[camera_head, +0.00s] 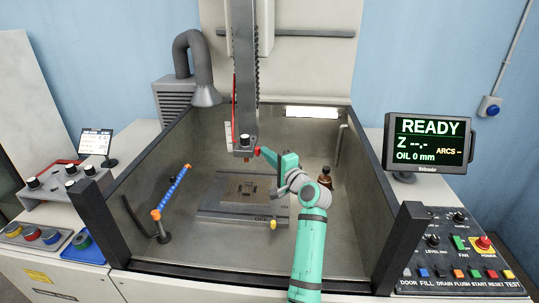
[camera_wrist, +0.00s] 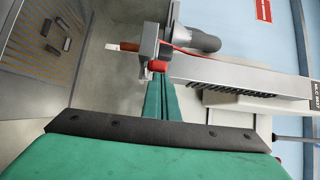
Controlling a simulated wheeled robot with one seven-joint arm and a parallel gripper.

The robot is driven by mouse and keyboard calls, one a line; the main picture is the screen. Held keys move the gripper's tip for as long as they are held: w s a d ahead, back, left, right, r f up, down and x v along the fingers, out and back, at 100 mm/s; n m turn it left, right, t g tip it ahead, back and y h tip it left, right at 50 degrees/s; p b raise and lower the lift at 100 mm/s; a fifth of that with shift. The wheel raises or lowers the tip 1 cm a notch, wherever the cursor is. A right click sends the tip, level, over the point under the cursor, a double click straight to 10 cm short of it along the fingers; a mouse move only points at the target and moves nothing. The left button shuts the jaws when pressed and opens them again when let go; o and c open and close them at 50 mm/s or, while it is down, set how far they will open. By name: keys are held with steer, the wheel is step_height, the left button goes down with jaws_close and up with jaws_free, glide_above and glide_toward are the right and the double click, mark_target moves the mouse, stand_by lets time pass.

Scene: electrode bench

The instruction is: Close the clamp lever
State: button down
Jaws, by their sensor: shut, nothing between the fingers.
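The clamp lever shows as a small red knob (camera_head: 257,150) on the right side of the grey clamp head (camera_head: 243,141), at the lower end of the vertical column. In the wrist view the red lever (camera_wrist: 156,65) lies right at the tips of my gripper (camera_wrist: 160,80). My green gripper (camera_head: 268,155) is shut and empty, its tips against or very close to the lever; I cannot tell whether they touch. The lever's far side is hidden.
The tank walls surround my arm. The monitor (camera_head: 430,141) reads READY.

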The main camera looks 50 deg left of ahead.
steer(key=s+d, duration=0.4)
steer(key=d, duration=0.5)
